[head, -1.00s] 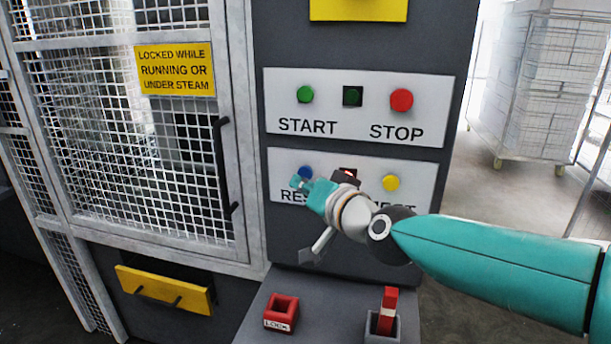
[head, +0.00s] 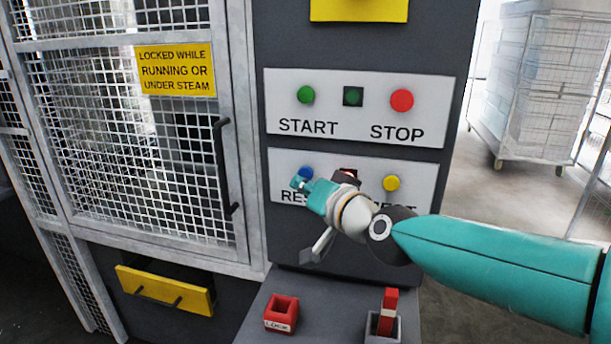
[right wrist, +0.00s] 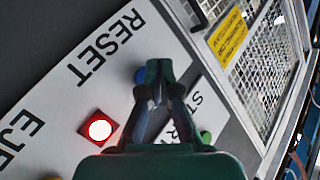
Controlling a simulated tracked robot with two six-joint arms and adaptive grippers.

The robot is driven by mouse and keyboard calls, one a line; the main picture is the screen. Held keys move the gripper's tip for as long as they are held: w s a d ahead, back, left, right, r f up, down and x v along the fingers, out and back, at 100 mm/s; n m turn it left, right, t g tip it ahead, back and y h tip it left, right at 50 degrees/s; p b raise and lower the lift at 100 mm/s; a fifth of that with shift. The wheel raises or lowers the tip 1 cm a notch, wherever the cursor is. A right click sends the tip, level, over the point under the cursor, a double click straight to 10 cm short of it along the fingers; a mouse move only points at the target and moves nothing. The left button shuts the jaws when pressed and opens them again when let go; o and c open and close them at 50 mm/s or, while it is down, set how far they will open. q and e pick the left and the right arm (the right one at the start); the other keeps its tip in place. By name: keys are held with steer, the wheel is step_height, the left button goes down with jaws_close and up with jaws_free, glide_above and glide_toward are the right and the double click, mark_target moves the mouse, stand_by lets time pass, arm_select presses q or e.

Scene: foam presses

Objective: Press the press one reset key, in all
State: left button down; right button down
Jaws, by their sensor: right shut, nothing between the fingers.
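The blue reset key (head: 306,173) is on the lower white panel, above the partly covered word RESET. My right gripper (head: 298,184) is shut and empty, with its fingertips at the key's lower left edge in the head view. In the right wrist view the closed fingertips (right wrist: 157,70) overlap the key, and a sliver of blue (right wrist: 140,75) shows beside them. I cannot tell whether they touch it. A square lamp (right wrist: 98,130) beside RESET glows white with a red rim; in the head view it is mostly hidden behind my gripper. My left gripper is not in view.
A yellow eject key (head: 391,183) is right of the lamp. The green start key (head: 306,95) and red stop key (head: 402,100) are on the panel above. A mesh door (head: 150,140) stands left. A red LOCK block (head: 281,314) and red lever (head: 388,310) are below.

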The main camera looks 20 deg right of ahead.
steer(key=shift+w+d, duration=0.1)
steer(key=shift+w+d, duration=0.15)
steer(key=shift+w, duration=0.1)
steer(key=shift+w+d+b, duration=0.25)
steer(key=shift+w+b, duration=0.05)
steer(key=shift+b, duration=0.2)
stand_by(0.6)
steer(key=shift+a+r, duration=0.1)
steer(key=shift+r, duration=0.05)
steer(key=shift+s+p, duration=0.2)
steer(key=shift+p, duration=0.15)
steer(key=shift+s+a+p, duration=0.3)
steer(key=shift+s+a, duration=0.1)
steer(key=shift+s, duration=0.05)
